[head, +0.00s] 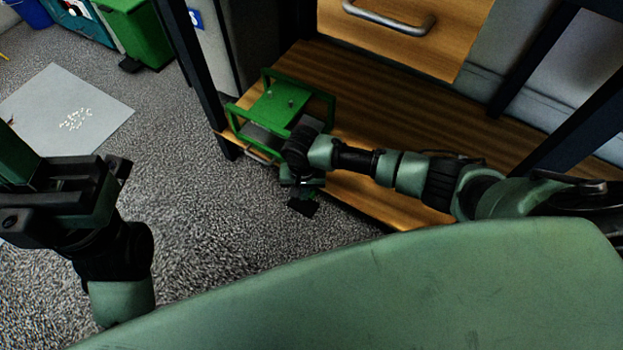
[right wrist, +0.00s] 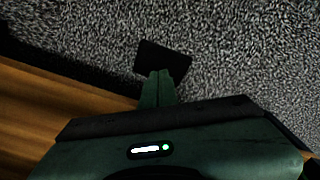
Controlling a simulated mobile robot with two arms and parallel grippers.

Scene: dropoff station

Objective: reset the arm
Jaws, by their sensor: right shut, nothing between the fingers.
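My right arm (head: 420,172) reaches in from the right across the wooden shelf. Its gripper (head: 304,196) hangs at the shelf's front edge, beside the green frame. In the right wrist view its green fingers (right wrist: 158,88) are together with nothing between them, over a small black flat piece seen against the carpet. My left arm (head: 110,240) is at the left of the head view, raised over the carpet. Its fingers are cut off or hidden there, so their opening does not show.
A green frame box (head: 277,103) stands on the left end of the wooden shelf (head: 400,95), close to my right wrist. A drawer with a metal handle (head: 390,18) is above. Dark posts (head: 196,65) flank the shelf. A grey mat (head: 55,105) and green bin (head: 140,35) are at left.

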